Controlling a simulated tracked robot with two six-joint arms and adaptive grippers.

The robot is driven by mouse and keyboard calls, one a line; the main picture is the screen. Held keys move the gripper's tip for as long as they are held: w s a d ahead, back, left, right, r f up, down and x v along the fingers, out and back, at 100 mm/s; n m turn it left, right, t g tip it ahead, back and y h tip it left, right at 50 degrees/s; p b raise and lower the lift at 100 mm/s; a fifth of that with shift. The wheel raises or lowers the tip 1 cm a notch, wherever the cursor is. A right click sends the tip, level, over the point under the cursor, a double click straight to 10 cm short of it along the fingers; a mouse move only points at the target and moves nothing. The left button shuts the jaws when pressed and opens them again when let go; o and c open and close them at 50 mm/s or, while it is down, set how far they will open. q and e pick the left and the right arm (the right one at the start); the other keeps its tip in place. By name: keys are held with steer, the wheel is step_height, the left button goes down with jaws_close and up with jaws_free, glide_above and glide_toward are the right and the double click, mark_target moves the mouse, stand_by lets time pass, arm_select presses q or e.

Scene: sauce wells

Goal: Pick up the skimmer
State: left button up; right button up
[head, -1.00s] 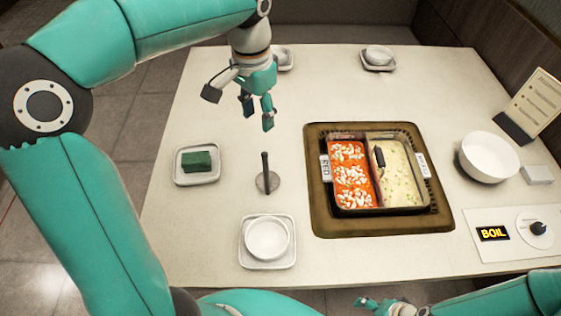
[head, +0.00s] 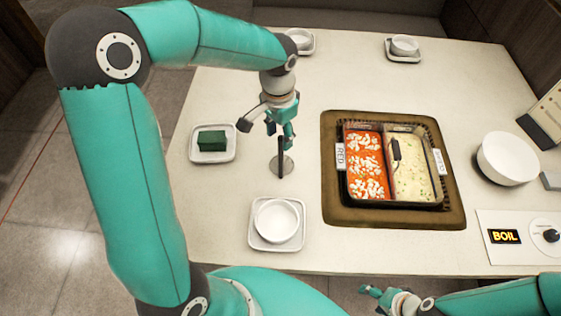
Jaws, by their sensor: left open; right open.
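An upright black handle on a round grey disc, which looks like the skimmer (head: 281,163), stands on the table left of the pot. My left gripper (head: 281,131) is open, with its fingertips at the top end of the handle in the head view. Whether the handle lies between the fingers or just in front of them I cannot tell. My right gripper (head: 377,298) is open and empty near the bottom edge of the view, well away from the skimmer.
A two-part pot (head: 373,203) with red and pale broth holds another black-handled tool (head: 396,148). A plate with a green block (head: 212,141) is left of the skimmer; a white bowl (head: 276,221) is in front. A large bowl (head: 508,158) and a BOIL panel (head: 488,219) are at right.

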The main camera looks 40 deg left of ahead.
mark_target(281, 152)
arm_select(q)
steer(key=f, duration=0.4)
steer(key=shift+s+d, duration=0.1)
steer(key=shift+d, duration=0.15)
jaws_close()
